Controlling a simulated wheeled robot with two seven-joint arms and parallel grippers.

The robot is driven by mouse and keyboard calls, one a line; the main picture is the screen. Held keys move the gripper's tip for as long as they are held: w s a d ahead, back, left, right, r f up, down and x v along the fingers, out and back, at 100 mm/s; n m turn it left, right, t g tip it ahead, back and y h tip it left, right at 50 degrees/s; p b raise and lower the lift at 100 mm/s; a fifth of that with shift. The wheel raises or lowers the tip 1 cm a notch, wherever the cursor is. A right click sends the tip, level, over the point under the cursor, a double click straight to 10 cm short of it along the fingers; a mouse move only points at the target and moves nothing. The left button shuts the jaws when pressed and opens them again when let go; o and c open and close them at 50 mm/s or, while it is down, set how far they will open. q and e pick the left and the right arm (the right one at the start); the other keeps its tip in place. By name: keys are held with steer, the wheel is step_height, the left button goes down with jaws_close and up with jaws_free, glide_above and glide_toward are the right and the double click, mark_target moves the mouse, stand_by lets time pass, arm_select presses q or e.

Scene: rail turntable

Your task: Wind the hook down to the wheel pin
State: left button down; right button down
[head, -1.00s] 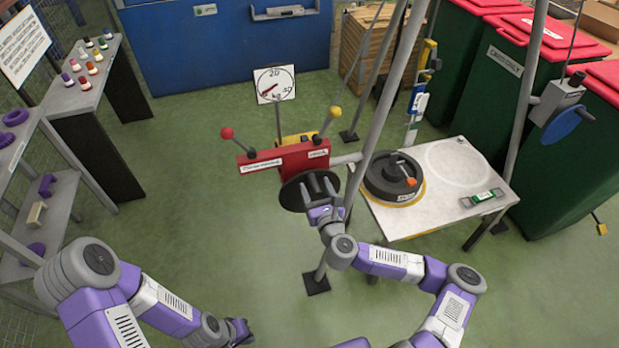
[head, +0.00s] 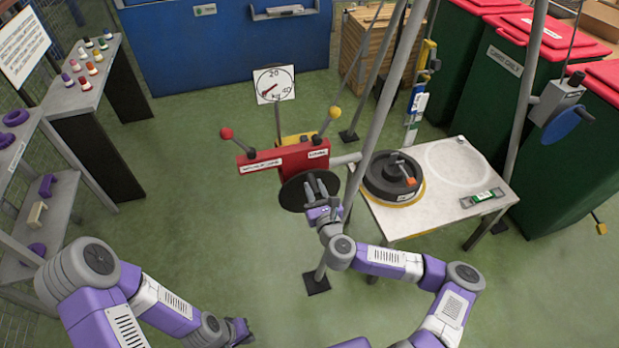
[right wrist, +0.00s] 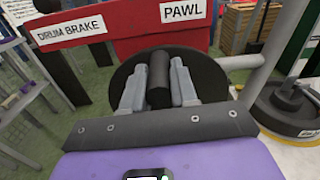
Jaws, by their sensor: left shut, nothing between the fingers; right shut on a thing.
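A red winch box (head: 290,158) stands on a post, with a black round crank disc (head: 292,193) on its near side. My right gripper (head: 315,186) is shut on the crank's dark handle, which also shows between the fingers in the right wrist view (right wrist: 159,80). Labels there read DRUM BRAKE and PAWL. A dark wheel (head: 378,185) lies flat on the white table, with an orange-tipped part (head: 410,181) near its middle. A small grey piece sits over the wheel's top; I cannot tell whether it is the hook. My left gripper (head: 243,331) is shut and empty, low over the floor.
A red-knobbed lever (head: 227,133) and a yellow-knobbed lever (head: 334,112) rise from the winch. A dial (head: 274,84) stands behind. Grey tripod legs (head: 385,90) pass beside the wheel. The table (head: 430,228) holds a level. Green bins (head: 485,90) stand at right.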

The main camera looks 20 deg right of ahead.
steer(key=shift+a+f+n+p, duration=0.15)
steer(key=shift+a+n+p, duration=0.2)
steer(key=shift+a+n, duration=0.6)
steer(key=shift+a+f+n, duration=0.15)
steer(key=shift+a+n, duration=0.25)
steer(key=shift+n, duration=0.25)
steer(key=shift+a+f+n+p, duration=0.2)
steer(key=shift+a+n+p, duration=0.2)
steer(key=shift+n, duration=0.2)
steer(key=shift+a, duration=0.1)
steer(key=shift+a+f+n, duration=0.35)
steer(key=shift+a+n, duration=0.25)
steer(key=shift+n, duration=0.2)
steer(key=shift+a+f+n, duration=0.15)
steer(key=shift+n, duration=0.25)
